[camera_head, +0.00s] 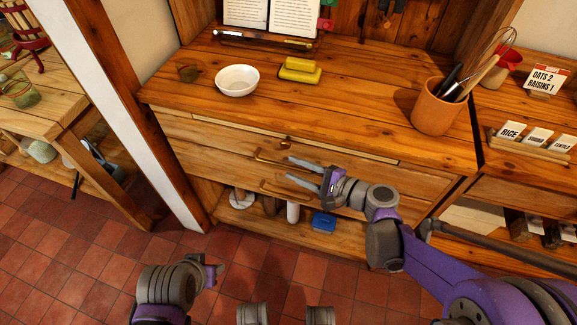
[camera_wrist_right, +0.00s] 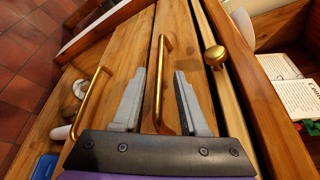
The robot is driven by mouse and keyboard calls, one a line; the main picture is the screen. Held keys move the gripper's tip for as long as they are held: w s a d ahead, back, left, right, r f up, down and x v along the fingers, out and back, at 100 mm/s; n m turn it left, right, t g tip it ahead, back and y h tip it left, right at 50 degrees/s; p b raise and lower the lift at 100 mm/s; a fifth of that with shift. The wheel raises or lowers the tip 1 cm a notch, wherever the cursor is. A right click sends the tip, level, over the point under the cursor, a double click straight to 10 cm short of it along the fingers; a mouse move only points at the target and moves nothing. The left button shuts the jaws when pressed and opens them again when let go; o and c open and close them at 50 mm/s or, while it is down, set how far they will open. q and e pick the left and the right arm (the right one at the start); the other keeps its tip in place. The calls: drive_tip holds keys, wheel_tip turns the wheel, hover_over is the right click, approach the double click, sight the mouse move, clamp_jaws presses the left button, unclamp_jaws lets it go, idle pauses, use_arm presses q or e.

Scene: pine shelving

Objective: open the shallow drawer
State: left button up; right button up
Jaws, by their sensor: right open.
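The shallow drawer (camera_head: 225,143) is the upper wooden drawer front under the worktop, with a brass bar handle (camera_head: 272,161). It looks shut. My right gripper (camera_head: 305,170) is open in front of the drawer fronts. In the right wrist view, the handle (camera_wrist_right: 163,75) lies between the two grey fingers, which stand apart on either side of it. I cannot tell whether either finger touches it. My left gripper (camera_head: 211,273) is low at the left, over the floor and away from the drawers; its jaws are not clear.
A narrow pale board with a round brass knob (camera_wrist_right: 215,56) is above the drawer. A second bar handle (camera_wrist_right: 92,103) is on the drawer below. A white post (camera_head: 130,110) rises at left.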

drive_tip(key=shift+x, duration=1.45)
clamp_jaws()
idle(0.3)
